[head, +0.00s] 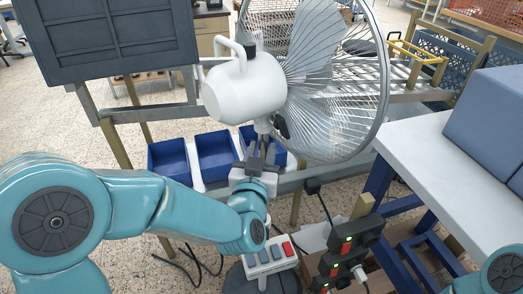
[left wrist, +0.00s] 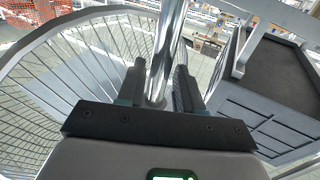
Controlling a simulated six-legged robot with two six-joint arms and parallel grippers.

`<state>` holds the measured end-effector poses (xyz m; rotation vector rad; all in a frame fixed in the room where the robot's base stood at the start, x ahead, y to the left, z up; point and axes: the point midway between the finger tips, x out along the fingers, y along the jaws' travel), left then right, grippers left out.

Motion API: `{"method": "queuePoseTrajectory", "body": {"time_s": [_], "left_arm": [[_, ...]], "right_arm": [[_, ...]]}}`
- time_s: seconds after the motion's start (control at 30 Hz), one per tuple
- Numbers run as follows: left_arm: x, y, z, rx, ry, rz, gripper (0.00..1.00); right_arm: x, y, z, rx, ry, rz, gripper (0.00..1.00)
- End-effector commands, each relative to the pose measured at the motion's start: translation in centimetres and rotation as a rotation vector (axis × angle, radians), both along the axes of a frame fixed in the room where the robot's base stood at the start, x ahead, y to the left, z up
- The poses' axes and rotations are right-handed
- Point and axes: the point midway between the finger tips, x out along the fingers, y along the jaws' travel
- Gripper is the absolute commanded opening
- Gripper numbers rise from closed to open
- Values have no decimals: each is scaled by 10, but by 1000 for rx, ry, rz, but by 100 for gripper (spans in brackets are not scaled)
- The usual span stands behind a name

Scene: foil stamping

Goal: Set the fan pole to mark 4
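The white fan head (head: 245,88) with its large round wire cage stands in the middle of the head view. Its pole runs down below the housing and is mostly hidden by my left arm and gripper. In the left wrist view, the shiny metal pole (left wrist: 166,50) stands between the two dark fingers of my left gripper (left wrist: 161,85). A narrow gap seems to show beside the pole, so the fingers look open around it. My left gripper (head: 262,150) is just below the fan head. No pole marks are readable. My right gripper is out of view.
A button box (head: 270,256) with a red button sits on the fan's dark base. Blue bins (head: 170,160) stand behind on a rail. A white table (head: 440,160) with a blue box is at the right. A dark power strip (head: 350,245) with lit switches stands near the bottom.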

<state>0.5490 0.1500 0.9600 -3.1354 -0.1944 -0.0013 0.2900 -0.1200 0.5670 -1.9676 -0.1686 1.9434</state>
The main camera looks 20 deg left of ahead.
Motion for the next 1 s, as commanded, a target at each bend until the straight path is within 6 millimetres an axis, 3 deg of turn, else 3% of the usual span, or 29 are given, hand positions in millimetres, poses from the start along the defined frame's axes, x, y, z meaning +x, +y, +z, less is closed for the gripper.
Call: {"method": "queuePoseTrajectory", "body": {"time_s": [0.03,0.1,0.3,0.37,0.7,0.83,1.0], "left_arm": [[0,0,0,0,0,0,20],[0,0,0,0,0,0,0],[1,0,6,0,0,-1,0],[2,1,17,0,-2,0,0],[3,1,119,-1,-11,2,0],[3,1,139,0,-11,1,0],[3,1,145,1,-8,1,0]], "right_arm": [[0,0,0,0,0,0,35],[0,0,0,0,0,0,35],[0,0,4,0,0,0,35],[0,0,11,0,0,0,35],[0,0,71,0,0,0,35],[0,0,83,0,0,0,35],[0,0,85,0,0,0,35]]}}
